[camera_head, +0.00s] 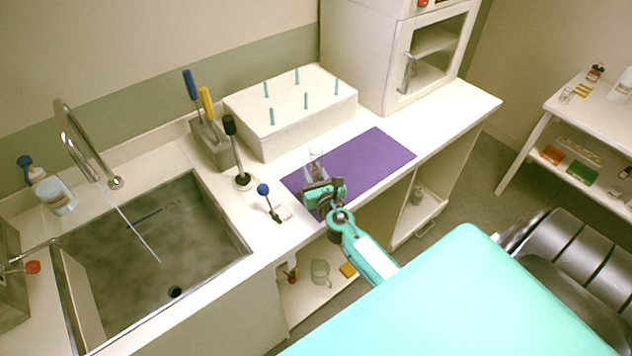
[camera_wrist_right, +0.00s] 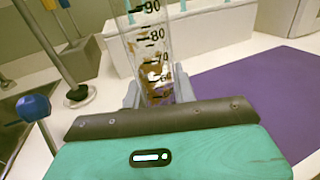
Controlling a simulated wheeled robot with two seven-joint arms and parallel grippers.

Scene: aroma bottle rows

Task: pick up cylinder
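The clear graduated cylinder (camera_head: 316,160) is upright at the purple mat on the counter, with black marks and brownish patches in its glass. In the right wrist view the cylinder (camera_wrist_right: 154,55) rises between the two grey fingers of my right gripper (camera_wrist_right: 158,92). One finger is on each side, close to the glass; I cannot tell whether they touch it. The cylinder's foot is hidden behind the gripper. In the head view my right gripper (camera_head: 322,190) is low over the mat's left part. My left gripper is not in view.
The purple mat (camera_head: 375,158) is bare on its right. A white rack (camera_head: 290,112) with several teal pegs stands behind. A black-topped stand (camera_head: 237,150) and a blue-knobbed piece (camera_head: 270,203) are left of the gripper. The sink (camera_head: 150,250) is further left.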

